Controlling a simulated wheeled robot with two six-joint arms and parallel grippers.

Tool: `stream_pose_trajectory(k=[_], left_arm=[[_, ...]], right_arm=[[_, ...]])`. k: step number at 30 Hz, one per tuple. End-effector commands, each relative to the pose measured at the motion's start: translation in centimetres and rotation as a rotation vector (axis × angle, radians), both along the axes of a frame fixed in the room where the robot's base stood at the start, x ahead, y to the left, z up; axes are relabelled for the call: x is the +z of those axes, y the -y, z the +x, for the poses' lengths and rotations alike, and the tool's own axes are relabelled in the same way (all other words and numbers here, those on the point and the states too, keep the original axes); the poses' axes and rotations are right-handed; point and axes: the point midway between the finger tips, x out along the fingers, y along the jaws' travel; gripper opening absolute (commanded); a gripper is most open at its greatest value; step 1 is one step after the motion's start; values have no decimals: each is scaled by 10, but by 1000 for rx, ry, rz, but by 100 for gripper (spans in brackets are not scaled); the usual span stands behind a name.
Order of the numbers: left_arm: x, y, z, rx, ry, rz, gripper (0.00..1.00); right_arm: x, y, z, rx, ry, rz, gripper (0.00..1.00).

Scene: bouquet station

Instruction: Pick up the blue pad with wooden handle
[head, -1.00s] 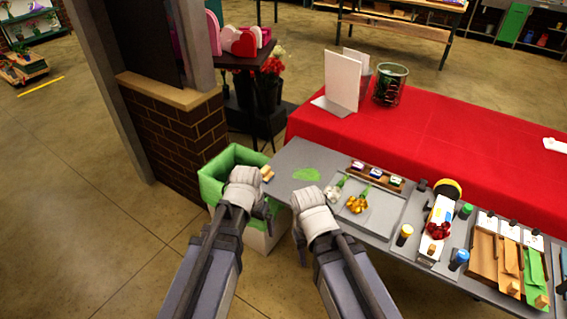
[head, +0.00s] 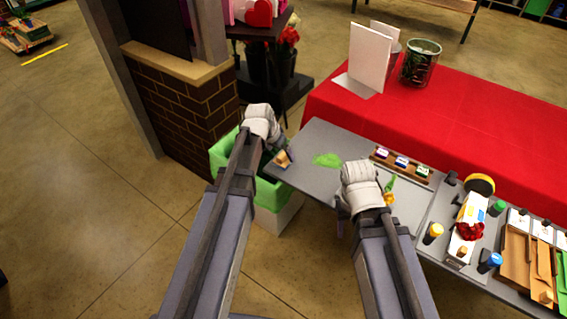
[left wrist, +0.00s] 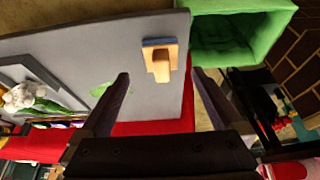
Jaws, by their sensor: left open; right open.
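The blue pad with wooden handle (head: 283,158) lies on the grey table's left corner in the head view. In the left wrist view its blue base (left wrist: 160,42) and tan handle (left wrist: 161,66) show clearly, near the table edge. My left gripper (head: 274,146) is open beside the pad. In the left wrist view, my left gripper's fingers (left wrist: 161,78) are spread, with the handle ahead between them and nothing held. My right gripper (head: 343,212) is open over the table's near edge; its fingers are mostly hidden by its own hand.
A green-lined bin (head: 225,150) stands beside the table's left end, partly behind my left arm. A green patch (head: 327,160) lies right of the pad. A wooden rack with small blocks (head: 402,165) is further right. A brick pillar (head: 185,125) rises at left.

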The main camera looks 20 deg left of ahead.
Motion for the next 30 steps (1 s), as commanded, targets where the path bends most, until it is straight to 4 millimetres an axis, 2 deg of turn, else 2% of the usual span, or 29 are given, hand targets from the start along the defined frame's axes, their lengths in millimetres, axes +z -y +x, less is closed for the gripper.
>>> stream_pose_trajectory(k=[8,18,27,30], left_arm=[[-9,1,4,0,0,0,100],[-47,5,23,-1,0,0,100],[-47,6,24,0,0,0,100],[-47,6,24,0,0,0,90]], right_arm=[[-9,0,0,0,0,0,50],[-47,0,0,0,0,0,50],[-47,0,0,0,0,0,50],[-47,0,0,0,0,0,50]])
